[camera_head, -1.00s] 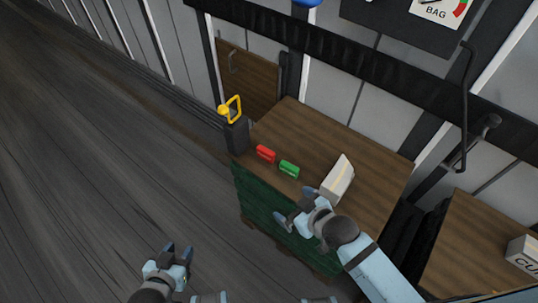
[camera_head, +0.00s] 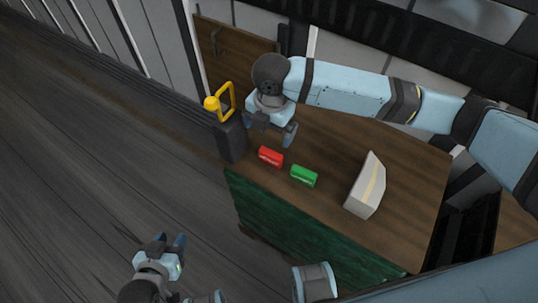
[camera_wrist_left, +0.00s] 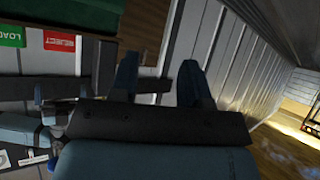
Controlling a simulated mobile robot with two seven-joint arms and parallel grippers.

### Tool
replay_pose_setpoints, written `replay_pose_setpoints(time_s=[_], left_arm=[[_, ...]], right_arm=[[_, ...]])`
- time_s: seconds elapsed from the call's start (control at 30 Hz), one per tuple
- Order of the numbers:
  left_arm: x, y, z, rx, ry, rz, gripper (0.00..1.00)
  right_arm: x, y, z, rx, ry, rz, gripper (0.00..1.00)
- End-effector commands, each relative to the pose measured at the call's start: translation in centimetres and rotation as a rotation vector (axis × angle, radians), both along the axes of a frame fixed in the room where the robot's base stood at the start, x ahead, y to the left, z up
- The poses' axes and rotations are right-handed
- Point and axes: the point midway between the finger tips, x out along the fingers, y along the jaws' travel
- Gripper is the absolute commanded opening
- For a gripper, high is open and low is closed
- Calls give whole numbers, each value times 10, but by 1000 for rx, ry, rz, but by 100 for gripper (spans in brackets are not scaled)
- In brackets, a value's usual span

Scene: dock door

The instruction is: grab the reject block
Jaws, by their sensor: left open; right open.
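The red block (camera_head: 271,156), which looks to be the reject block, lies on the wooden top of the green-sided bench, near its front left edge. Its lettering is too small to read in the head view. My right gripper (camera_head: 271,130) is open and empty, just behind and above the red block, apart from it as far as I can see. My left gripper (camera_head: 170,243) is open and empty, low in front of the bench, far from the block. In the left wrist view its fingers (camera_wrist_left: 159,80) are apart; a red face lettered REJECT (camera_wrist_left: 59,41) shows at upper left.
A green block (camera_head: 304,176) lies right of the red one. A dark post with a yellow handle (camera_head: 226,98) stands at the left corner. A whitish wedge-shaped box (camera_head: 367,186) stands further right on the bench top (camera_head: 405,160). The floor at left is clear.

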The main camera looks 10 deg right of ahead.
Motion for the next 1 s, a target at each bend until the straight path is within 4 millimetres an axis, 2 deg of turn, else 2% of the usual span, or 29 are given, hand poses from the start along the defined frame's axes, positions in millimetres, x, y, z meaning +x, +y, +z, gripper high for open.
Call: replay_pose_setpoints(time_s=[0.17,0.5,0.83,1.0], left_arm=[[1,0,-3,-1,-4,0,43],[1,1,-11,9,-7,-6,43],[1,0,-12,10,-14,-10,43],[2,0,-14,11,-19,-11,43]], right_arm=[[2,-8,-10,-40,11,29,100],[2,-7,-72,-38,10,28,100],[0,-5,-94,-37,9,28,100],[-5,-1,-120,-37,10,28,100]])
